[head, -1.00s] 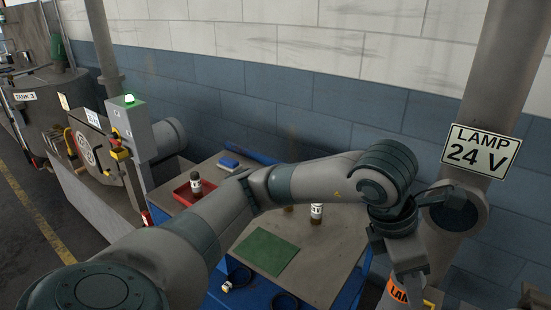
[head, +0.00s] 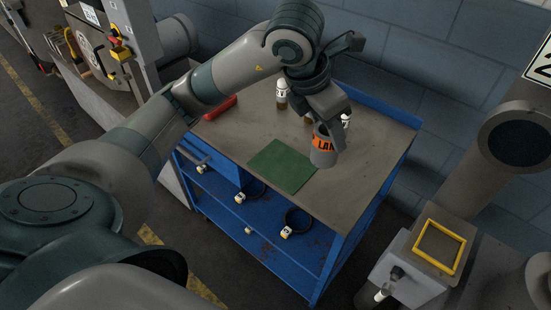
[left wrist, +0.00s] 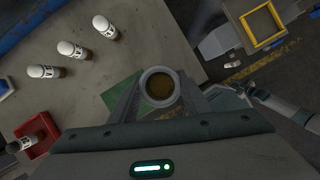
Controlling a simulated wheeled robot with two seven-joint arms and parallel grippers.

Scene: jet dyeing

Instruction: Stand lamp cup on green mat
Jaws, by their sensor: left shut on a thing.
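The lamp cup (head: 322,153) is grey with an orange label, partly readable. My left gripper (head: 329,128) is shut on it from above and holds it upright, apparently above the table. In the left wrist view the round, open mouth of the cup (left wrist: 159,87) shows between the fingers, with a brown inside. The green mat (head: 281,166) lies flat and bare on the grey table top. In the head view the cup appears beside the mat's right corner. The mat (left wrist: 117,93) is partly hidden by the gripper in the left wrist view. My right gripper is not seen.
White-capped bottles (head: 282,93) stand behind the mat, some partly hidden by my left arm. A red tray (head: 221,106) is at the table's far left. The table top (head: 376,150) is clear right of the cup. A box with a yellow frame (head: 440,246) stands at lower right.

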